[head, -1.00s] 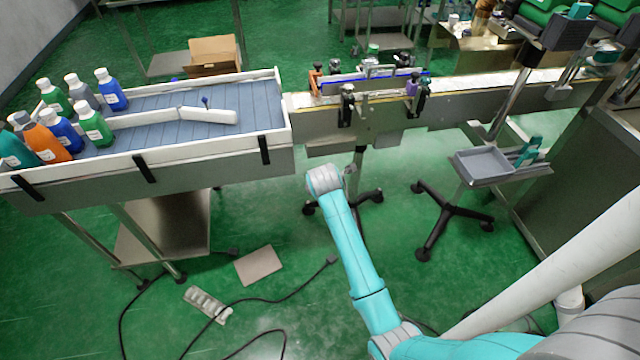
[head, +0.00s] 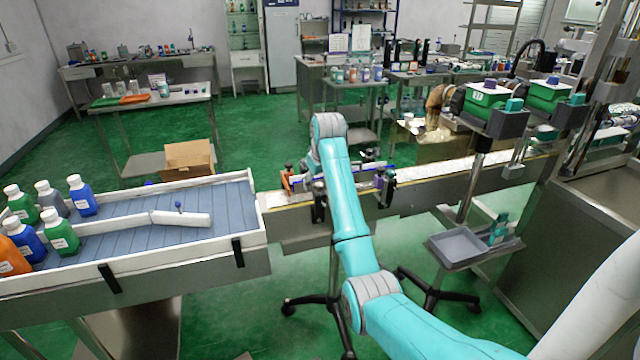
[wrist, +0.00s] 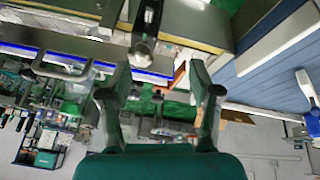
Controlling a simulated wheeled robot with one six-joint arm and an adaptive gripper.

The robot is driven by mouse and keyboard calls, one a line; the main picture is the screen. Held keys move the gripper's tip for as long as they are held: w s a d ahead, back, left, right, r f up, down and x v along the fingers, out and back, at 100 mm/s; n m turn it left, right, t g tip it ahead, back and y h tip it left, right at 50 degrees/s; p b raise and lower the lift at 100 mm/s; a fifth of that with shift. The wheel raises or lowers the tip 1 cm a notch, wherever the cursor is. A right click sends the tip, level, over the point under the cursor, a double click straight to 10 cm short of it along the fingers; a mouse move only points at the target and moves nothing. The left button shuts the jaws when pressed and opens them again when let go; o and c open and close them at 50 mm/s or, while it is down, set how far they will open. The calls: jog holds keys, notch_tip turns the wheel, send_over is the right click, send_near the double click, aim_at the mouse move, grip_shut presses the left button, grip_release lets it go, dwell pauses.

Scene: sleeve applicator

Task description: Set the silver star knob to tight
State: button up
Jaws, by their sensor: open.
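My gripper (wrist: 160,72) is open and empty in the wrist view, with its two fingers spread apart. A black bracket with a grey, rounded knob-like end (wrist: 143,45) shows just beyond the fingertips, nearer the left finger, on the side of the conveyor (wrist: 190,20). I cannot tell for sure that this is the silver star knob. In the head view my arm reaches over the conveyor rail (head: 415,184) and hides part of the fittings there. Black clamps (head: 319,202) show beside the arm, with an orange fitting (head: 288,181) at the left. The gripper fingers are not clear there.
A blue-slatted infeed table (head: 115,225) with several bottles (head: 60,232) stands left. A grey tray (head: 458,248) on a stand is at the right. The blue-edged guide rail (wrist: 80,60) and a silver handle (wrist: 60,68) lie close to the left finger in the wrist view.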

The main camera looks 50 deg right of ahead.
aim_at(319, 185)
notch_tip(319, 185, up, 6)
jog(key=d+m, duration=0.3)
jog(key=shift+y, duration=0.3)
jog(key=x, duration=0.7)
jog(key=s+x, duration=0.1)
jog(key=x, duration=0.2)
jog(key=shift+w+a+f, duration=0.1)
jog(key=shift+a+f, duration=0.1)
jog(key=shift+f, duration=0.3)
jog(key=c, duration=1.1)
jog(key=shift+c, duration=0.2)
